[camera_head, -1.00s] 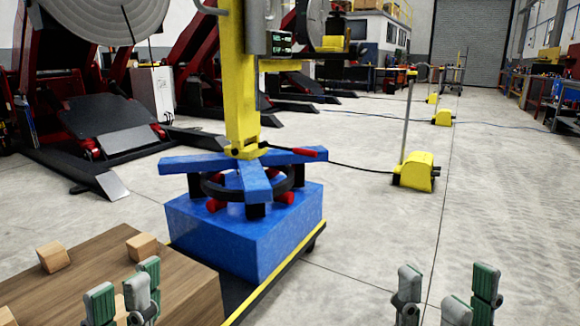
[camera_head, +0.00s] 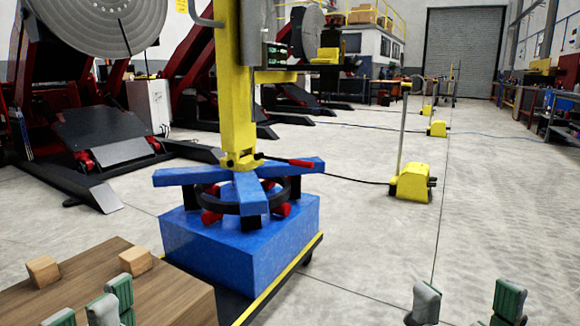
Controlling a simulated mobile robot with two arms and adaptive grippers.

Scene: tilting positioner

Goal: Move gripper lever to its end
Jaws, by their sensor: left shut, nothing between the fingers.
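A lever with a red grip (camera_head: 300,162) sticks out to the right at the foot of the yellow column (camera_head: 237,90), just above the blue star-shaped base (camera_head: 247,188). Nothing touches the lever. My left gripper (camera_head: 92,304) is at the bottom left, in front of the wooden table's top. Its grey and green fingers are close together and hold nothing. My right gripper (camera_head: 467,302) is at the bottom right over the floor, with its fingers wide apart and empty. Both grippers are nearer to me than the lever and are cut off by the lower edge.
A wooden table (camera_head: 165,298) with wooden blocks (camera_head: 135,260) stands at lower left. The column stands on a blue block (camera_head: 245,240) on a yellow-edged platform. A yellow foot pedal unit (camera_head: 412,182) with a post stands to the right.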

